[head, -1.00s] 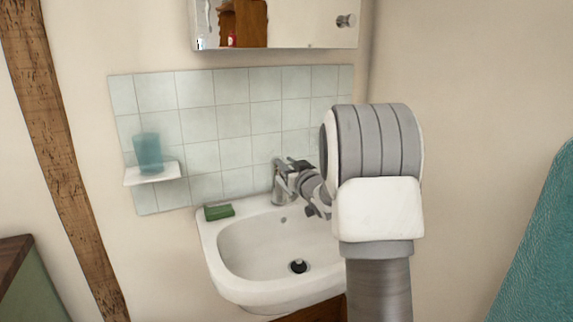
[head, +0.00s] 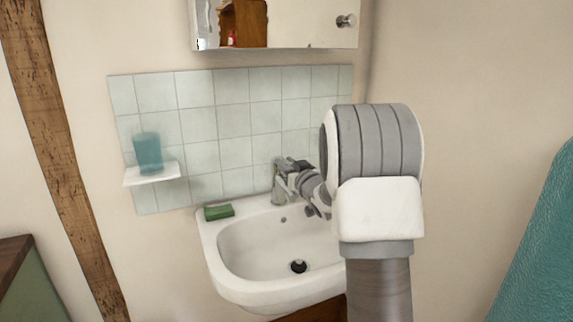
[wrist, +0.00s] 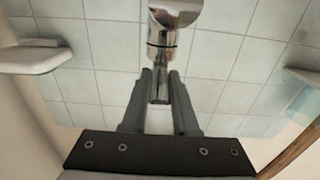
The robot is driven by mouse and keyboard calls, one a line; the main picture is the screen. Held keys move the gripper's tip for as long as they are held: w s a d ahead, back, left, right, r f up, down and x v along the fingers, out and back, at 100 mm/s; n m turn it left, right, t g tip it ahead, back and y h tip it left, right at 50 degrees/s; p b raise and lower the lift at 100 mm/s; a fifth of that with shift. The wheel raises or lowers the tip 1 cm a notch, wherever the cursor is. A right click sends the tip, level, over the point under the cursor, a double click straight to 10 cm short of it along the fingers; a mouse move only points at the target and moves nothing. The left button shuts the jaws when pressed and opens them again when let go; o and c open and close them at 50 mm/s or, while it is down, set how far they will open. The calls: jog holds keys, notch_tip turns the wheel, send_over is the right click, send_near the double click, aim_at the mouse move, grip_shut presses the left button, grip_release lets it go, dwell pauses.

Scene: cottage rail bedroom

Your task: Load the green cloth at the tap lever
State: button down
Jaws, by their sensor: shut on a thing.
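The chrome tap (head: 278,188) stands at the back of the white sink (head: 213,255). My gripper (wrist: 159,84) is at the tap, with its two fingers on either side of the slim tap lever (wrist: 160,92) and shut on it. The round chrome tap body (wrist: 174,18) shows just beyond the fingertips in the wrist view. In the head view my arm hides part of the tap and the sink's right side. A small green block-like thing (head: 219,212), perhaps the folded cloth, lies on the sink's back left corner, apart from my gripper.
A small white shelf (head: 152,175) with a teal cup (head: 148,152) is on the tiled wall to the left. A mirrored cabinet (head: 295,25) hangs above. A teal surface (head: 540,250) stands at the far right. The basin is empty around its drain (head: 298,266).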

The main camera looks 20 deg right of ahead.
jog(key=shift+r+g+p, duration=0.4)
jog(key=shift+p, duration=0.8)
jog(key=shift+w+f, duration=0.1)
jog(key=shift+f, duration=0.05)
jog(key=c, duration=0.7)
grip_release()
jog(key=s, duration=0.5)
jog(key=s+r+p, duration=0.1)
jog(key=s, duration=1.1)
jog(key=shift+s+r+p, duration=0.15)
jog(key=shift+s+p, duration=0.1)
jog(key=shift+p, duration=0.05)
